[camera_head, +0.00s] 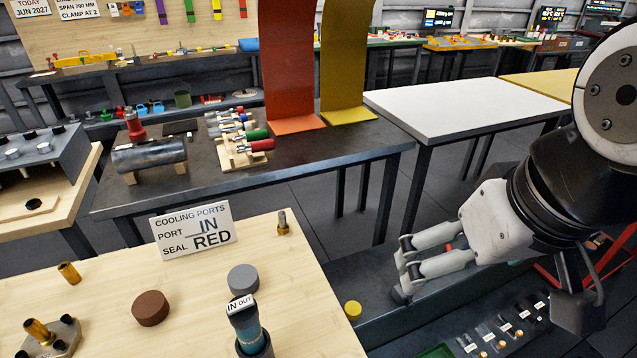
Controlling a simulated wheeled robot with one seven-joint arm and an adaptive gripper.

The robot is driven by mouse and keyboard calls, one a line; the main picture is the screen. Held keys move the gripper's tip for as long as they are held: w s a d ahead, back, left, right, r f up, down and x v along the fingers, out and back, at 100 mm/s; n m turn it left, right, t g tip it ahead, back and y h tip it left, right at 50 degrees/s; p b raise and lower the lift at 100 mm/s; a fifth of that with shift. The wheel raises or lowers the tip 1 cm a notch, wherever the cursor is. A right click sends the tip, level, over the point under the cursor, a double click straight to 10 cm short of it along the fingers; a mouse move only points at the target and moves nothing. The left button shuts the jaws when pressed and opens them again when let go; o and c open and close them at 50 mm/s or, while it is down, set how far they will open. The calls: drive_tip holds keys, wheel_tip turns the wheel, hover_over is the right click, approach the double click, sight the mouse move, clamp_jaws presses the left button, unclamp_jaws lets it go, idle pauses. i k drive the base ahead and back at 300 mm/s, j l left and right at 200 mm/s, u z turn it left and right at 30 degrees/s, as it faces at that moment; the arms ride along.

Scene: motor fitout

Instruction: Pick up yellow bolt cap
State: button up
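A small round yellow cap (353,310) shows at the right edge of the light wooden table (300,320). I cannot tell whether it rests on that edge or on the dark surface just beyond. My gripper (403,280) reaches in from the right, to the right of the yellow cap and apart from it. Its fingers point left and downward over the dark bench. Nothing shows between them, but the side-on angle hides the gap between the tips.
On the wooden table are a grey cap (242,279), a brown cap (150,308), brass fittings (69,273), a blue cylinder (249,333) and a cooling ports sign (194,230). Labelled small parts (500,328) lie at lower right. A white table (465,103) stands behind.

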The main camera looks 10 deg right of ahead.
sight(352, 311)
drive_tip(key=k, duration=0.65)
drive_tip(key=i+l+u, duration=0.3)
drive_tip(key=l, duration=0.35)
drive_tip(key=i+l+u, duration=0.15)
drive_tip(key=l, duration=0.4)
drive_tip(key=k, duration=0.5)
drive_tip(key=i+l, duration=0.1)
drive_tip(key=i, duration=0.65)
drive_tip(key=j+u, duration=0.05)
